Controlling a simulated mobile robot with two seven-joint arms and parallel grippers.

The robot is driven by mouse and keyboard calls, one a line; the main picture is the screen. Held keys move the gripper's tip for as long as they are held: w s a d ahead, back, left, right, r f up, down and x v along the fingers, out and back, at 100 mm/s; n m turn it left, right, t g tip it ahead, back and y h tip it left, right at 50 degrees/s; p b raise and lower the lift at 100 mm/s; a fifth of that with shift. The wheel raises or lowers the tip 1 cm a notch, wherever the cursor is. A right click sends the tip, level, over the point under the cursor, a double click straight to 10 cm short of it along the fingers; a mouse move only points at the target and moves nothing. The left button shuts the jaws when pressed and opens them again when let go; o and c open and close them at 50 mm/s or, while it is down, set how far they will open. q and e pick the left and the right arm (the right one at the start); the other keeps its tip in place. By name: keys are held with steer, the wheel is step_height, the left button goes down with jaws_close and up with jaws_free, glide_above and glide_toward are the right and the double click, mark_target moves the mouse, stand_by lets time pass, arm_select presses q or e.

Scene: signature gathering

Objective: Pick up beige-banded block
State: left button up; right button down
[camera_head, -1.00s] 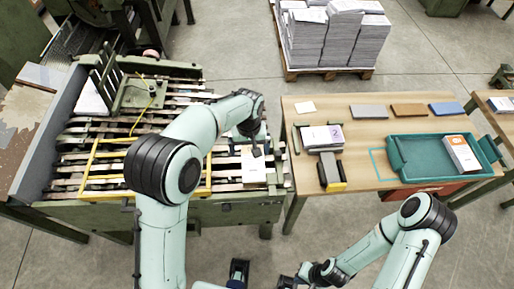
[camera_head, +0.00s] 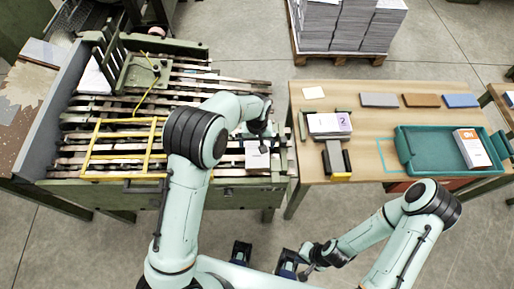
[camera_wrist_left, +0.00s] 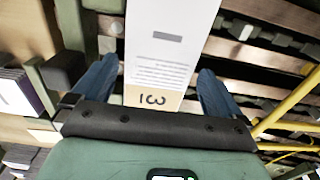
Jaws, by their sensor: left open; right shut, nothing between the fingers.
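The beige-banded block (camera_wrist_left: 167,60) is a white stack of sheets with a beige band marked 3 at its near end. It lies on the slatted conveyor, near its right end, in the head view (camera_head: 256,160). My left gripper (camera_head: 263,143) is above it, pointing down. In the left wrist view my left gripper (camera_wrist_left: 152,76) is open, with one blue finger on each side of the block and gaps between. My right gripper (camera_head: 303,272) is shut and empty, low in front of the table, away from the block.
A yellow frame (camera_head: 122,121) lies on the slats left of the block. On the wooden table (camera_head: 365,165) are a purple-banded block (camera_head: 342,120) in a holder and a teal tray (camera_head: 415,170) with an orange-banded block (camera_head: 470,136). A paper-stack pallet (camera_head: 340,57) stands behind.

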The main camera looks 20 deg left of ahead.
mark_target(257, 149)
arm_select(q)
steer(key=shift+f, duration=1.45)
steer(key=c, duration=0.9)
steer(key=shift+c, duration=0.2)
